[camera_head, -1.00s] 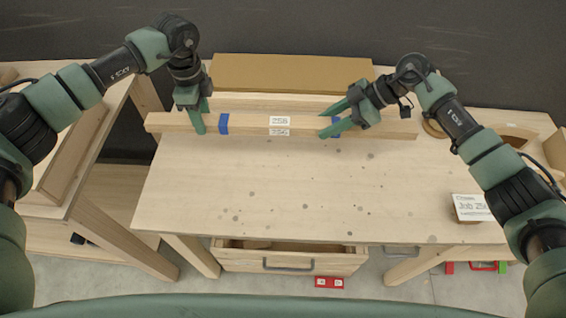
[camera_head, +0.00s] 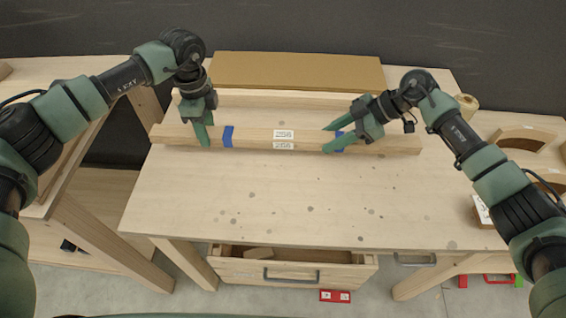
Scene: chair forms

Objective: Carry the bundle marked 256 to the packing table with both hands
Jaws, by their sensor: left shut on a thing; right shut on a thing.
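The bundle (camera_head: 255,138) is a long pale wooden length with blue bands near both ends and white labels reading 256 at its middle. It lies crosswise over the rear half of a wooden table (camera_head: 250,205). Whether it touches the tabletop or hangs just above it, I cannot tell. My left gripper (camera_head: 203,134) is shut on it left of the left blue band. My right gripper (camera_head: 330,138) is shut on it by the right blue band, which its fingers partly cover. I cannot tell which table is the packing table.
A brown board (camera_head: 298,72) and a pale strip (camera_head: 260,97) lie behind the bundle. A partly open drawer (camera_head: 290,272) is below the front edge. Another wooden table (camera_head: 105,245) stands at the left. Wooden pieces (camera_head: 525,138) are at the right. The front tabletop is clear.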

